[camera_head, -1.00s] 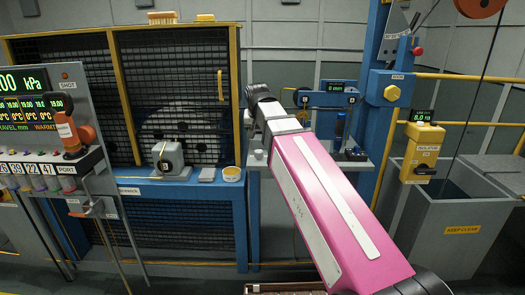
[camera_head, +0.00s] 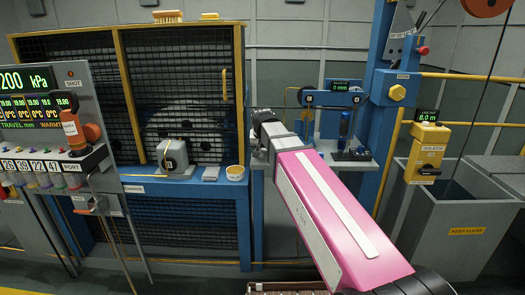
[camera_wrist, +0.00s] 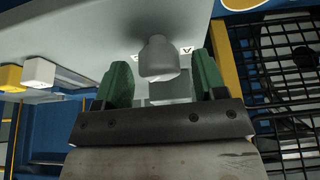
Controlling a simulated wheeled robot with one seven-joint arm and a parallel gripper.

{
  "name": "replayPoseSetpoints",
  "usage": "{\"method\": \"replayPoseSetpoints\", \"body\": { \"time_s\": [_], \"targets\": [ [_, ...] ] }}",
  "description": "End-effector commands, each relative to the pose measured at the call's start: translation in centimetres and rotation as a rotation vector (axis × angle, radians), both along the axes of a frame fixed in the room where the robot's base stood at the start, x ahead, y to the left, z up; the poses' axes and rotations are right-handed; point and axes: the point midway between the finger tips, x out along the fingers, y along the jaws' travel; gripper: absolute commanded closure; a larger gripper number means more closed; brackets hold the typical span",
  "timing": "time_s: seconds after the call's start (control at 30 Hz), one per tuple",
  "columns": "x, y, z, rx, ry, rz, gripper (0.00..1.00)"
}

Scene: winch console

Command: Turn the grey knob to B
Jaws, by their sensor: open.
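The grey knob (camera_wrist: 158,58) shows in the wrist view as a rounded, pale grey piece on a light grey panel (camera_wrist: 95,30). Small white labels with dark marks lie on either side of it. My gripper (camera_wrist: 160,82) is open, with one green finger to the left of the knob and one to the right. The knob appears between the fingertips with gaps on both sides; I cannot tell how deep it sits between them.
A mesh cage (camera_head: 75,50) with a yellow frame stands left of my arm. A blue post (camera_head: 398,130) and a yellow box (camera_head: 428,150) stand to the right.

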Motion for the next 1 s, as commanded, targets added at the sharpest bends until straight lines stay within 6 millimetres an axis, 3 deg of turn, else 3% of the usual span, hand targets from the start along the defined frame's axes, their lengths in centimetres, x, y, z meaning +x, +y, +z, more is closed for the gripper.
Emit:
{"method": "replayPoseSetpoints", "body": {
  "time_s": [0.27, 0.4, 0.77, 1.0],
  "targets": [
    [0.03, 0.0, -0.06, 0.0, 0.0, 0.0, 0.39],
    [0.02, 0.01, -0.07, 0.0, 0.0, 0.0, 0.84],
    [0.0, -0.03, -0.06, 0.001, 0.0, 0.035, 0.85],
    [0.02, -0.1, -0.05, 0.001, -0.001, 0.168, 0.85]
  ]
}}
